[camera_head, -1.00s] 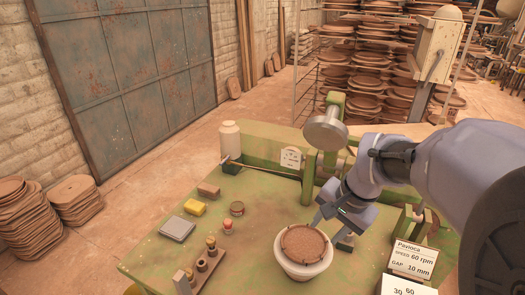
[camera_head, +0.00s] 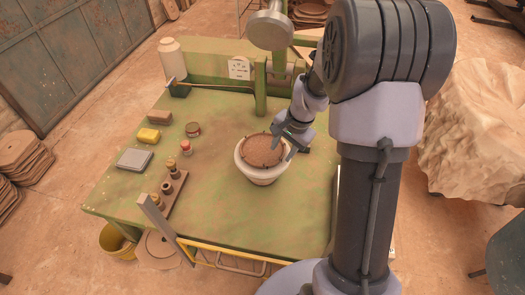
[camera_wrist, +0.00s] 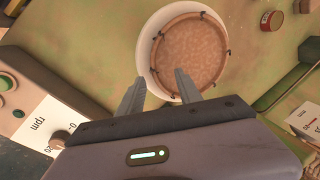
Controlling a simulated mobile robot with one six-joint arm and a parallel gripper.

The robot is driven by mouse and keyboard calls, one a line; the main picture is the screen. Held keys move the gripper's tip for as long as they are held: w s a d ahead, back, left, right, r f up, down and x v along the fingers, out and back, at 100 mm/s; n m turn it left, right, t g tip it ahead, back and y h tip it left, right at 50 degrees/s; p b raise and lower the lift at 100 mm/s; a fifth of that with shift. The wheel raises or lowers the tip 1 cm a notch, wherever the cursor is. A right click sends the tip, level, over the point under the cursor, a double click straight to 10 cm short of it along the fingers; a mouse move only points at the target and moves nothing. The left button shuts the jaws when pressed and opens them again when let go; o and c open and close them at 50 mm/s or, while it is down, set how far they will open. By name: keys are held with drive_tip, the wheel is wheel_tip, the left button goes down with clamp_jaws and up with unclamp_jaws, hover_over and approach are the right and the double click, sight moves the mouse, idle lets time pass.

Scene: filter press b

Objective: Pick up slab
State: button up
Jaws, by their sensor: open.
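A round brown disc (camera_head: 264,149), which looks like the slab, sits in the mouth of a white bowl (camera_head: 263,177) on the green table. Small dark clips or marks show around its rim. In the wrist view the disc (camera_wrist: 192,50) fills much of the bowl (camera_wrist: 147,47). My gripper (camera_head: 284,145) is open and empty at the right side of the bowl. In the wrist view its fingers (camera_wrist: 160,84) point toward the near rim and overlap the bowl's edge; I cannot tell whether they touch it.
On the green table (camera_head: 215,215) are a grey block (camera_head: 134,159), a yellow sponge (camera_head: 149,136), a brown block (camera_head: 159,117), small round tins (camera_head: 193,130) and a wooden rack (camera_head: 166,195). A green frame (camera_head: 260,88) stands behind the bowl. The table's front is clear.

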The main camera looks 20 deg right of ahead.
sight(280, 157)
drive_tip(key=x, duration=0.3)
drive_tip(key=shift+d+b, duration=0.1)
drive_tip(key=shift+b, duration=0.25)
drive_tip(key=shift+s+r, duration=0.1)
drive_tip(key=shift+s, duration=0.1)
drive_tip(key=shift+w, duration=0.1)
clamp_jaws()
idle(0.6)
